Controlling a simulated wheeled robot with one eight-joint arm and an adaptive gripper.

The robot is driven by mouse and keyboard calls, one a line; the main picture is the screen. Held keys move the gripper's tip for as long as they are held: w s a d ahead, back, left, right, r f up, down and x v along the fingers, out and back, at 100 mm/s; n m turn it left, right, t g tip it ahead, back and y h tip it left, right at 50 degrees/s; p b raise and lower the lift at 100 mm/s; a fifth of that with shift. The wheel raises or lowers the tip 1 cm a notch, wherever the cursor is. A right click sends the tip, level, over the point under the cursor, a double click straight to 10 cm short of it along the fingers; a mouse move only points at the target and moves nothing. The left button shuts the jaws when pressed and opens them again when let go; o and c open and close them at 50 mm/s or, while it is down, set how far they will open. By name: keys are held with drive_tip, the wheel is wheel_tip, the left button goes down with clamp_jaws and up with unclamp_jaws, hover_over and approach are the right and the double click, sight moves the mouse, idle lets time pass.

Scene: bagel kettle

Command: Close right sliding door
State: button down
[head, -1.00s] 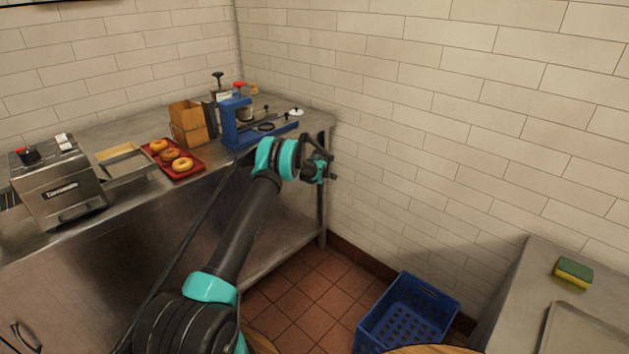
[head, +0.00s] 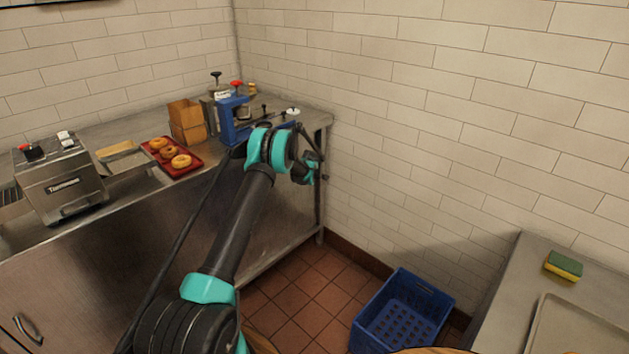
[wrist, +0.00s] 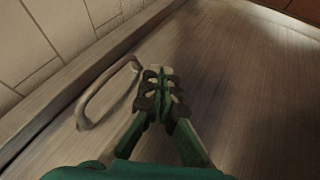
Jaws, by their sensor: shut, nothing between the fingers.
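In the wrist view a brushed-metal panel (wrist: 240,90) fills most of the picture, with a curved metal bar handle (wrist: 98,88) on it. My gripper (wrist: 160,76) is shut and empty, its tips just right of the handle; I cannot tell whether they touch it or the panel. In the head view my gripper (head: 313,174) is at the right end of the steel counter. The counter's steel front (head: 110,270) has another handle (head: 27,328) at lower left. My arm hides part of the front, and the right door's edges cannot be made out.
The counter (head: 130,127) holds a toaster (head: 62,182), a red tray (head: 187,170) of bagels and a blue press (head: 235,122). A blue crate (head: 400,315) stands on the tiled floor. A sponge (head: 563,265) lies on the right-hand counter. The tiled wall is close beyond my gripper.

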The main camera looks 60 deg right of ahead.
drive_tip(key=v, duration=0.8)
drive_tip(key=shift+a+r, duration=0.2)
drive_tip(key=shift+s, duration=0.1)
